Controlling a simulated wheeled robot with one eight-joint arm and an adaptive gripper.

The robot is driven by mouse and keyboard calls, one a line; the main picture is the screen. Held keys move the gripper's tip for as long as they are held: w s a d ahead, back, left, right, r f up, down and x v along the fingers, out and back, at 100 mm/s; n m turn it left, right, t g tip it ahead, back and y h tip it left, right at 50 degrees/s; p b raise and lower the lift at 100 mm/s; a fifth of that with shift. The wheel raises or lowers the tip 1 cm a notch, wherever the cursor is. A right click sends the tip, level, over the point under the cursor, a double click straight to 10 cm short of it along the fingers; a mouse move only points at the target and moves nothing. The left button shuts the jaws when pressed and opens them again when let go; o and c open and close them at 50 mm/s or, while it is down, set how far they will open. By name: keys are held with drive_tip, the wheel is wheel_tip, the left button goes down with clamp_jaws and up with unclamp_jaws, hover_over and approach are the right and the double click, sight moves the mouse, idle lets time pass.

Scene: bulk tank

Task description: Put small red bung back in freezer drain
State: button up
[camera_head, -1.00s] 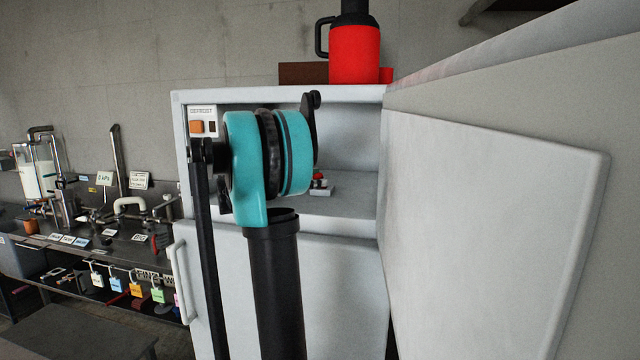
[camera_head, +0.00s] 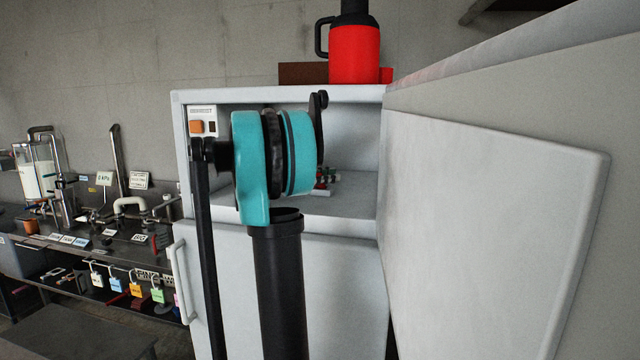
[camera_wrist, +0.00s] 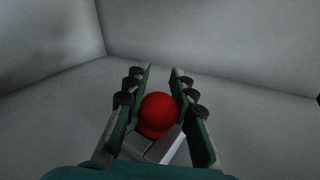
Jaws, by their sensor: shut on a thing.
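The small red bung (camera_wrist: 159,114) is between the two fingers of my gripper (camera_wrist: 160,100) in the wrist view, and the gripper is shut on it. A light grey block-like piece (camera_wrist: 155,147) shows just below the bung; I cannot tell whether they touch. In the head view my gripper (camera_head: 323,178) is inside the open freezer compartment (camera_head: 350,195), low over its floor and mostly hidden behind my teal arm joint. The drain opening cannot be made out in either view.
The freezer door (camera_head: 485,220) stands open on the right. A red flask (camera_head: 354,52) and a brown box (camera_head: 303,73) stand on top of the freezer. A cluttered bench (camera_head: 110,245) is at the left. The compartment walls (camera_wrist: 200,35) surround my gripper.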

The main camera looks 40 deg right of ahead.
clamp_jaws()
idle(0.3)
